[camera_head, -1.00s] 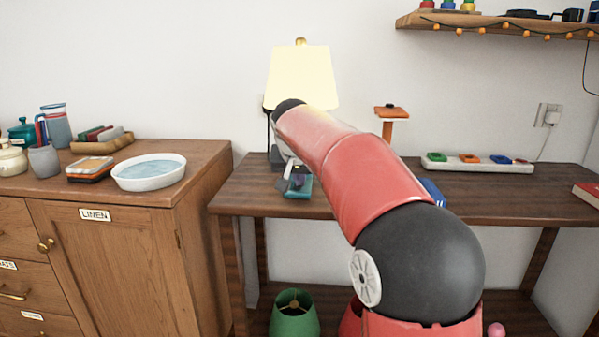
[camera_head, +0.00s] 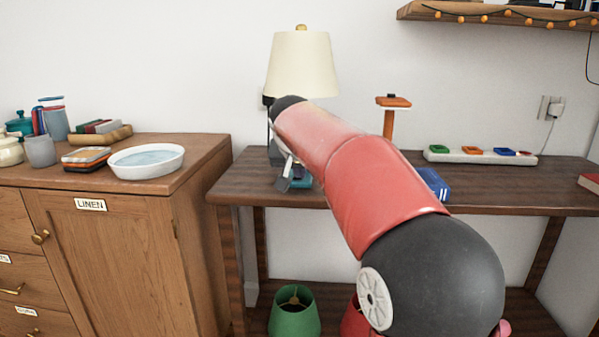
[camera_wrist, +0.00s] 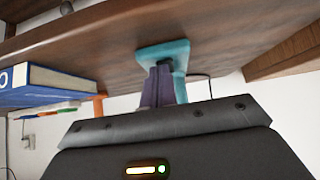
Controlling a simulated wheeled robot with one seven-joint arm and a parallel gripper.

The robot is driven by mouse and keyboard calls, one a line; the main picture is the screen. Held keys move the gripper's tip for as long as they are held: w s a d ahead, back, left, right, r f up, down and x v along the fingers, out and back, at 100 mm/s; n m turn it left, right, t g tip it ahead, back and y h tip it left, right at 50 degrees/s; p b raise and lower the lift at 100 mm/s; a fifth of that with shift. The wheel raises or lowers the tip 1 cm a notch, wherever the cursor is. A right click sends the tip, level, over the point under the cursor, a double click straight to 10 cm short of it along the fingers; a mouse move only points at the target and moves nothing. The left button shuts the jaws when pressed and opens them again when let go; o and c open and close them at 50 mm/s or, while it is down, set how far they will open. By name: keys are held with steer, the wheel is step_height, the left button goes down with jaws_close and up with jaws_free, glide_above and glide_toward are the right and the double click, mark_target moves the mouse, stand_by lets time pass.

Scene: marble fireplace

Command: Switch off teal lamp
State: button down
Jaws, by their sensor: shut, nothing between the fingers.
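The lamp has a cream shade (camera_head: 301,66), which is not glowing now. Its teal base (camera_head: 300,180) stands at the left end of the dark wooden table, mostly hidden behind my arm. In the wrist view, which looks upside down, the teal base (camera_wrist: 163,51) shows against the tabletop. My gripper (camera_head: 285,182) is low in front of the lamp. In the wrist view its dark fingers (camera_wrist: 157,86) are shut and empty, with their tips at or very near the teal base; I cannot tell whether they touch. The switch itself is hidden.
A power strip (camera_head: 480,155) with coloured switches lies on the table (camera_head: 540,185) at right, with an orange stand (camera_head: 388,122) and a blue book (camera_head: 433,184) nearer my arm. A wooden cabinet (camera_head: 130,245) stands left. A green shade (camera_head: 294,314) is below the table.

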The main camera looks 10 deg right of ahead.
steer(key=shift+r+p, duration=0.5)
steer(key=shift+r, duration=0.2)
steer(key=shift+r, duration=0.25)
steer(key=p+v, duration=0.2)
steer(key=v, duration=1)
steer(key=shift+r+p, duration=0.4)
steer(key=shift+r, duration=0.05)
steer(key=shift+s, duration=0.2)
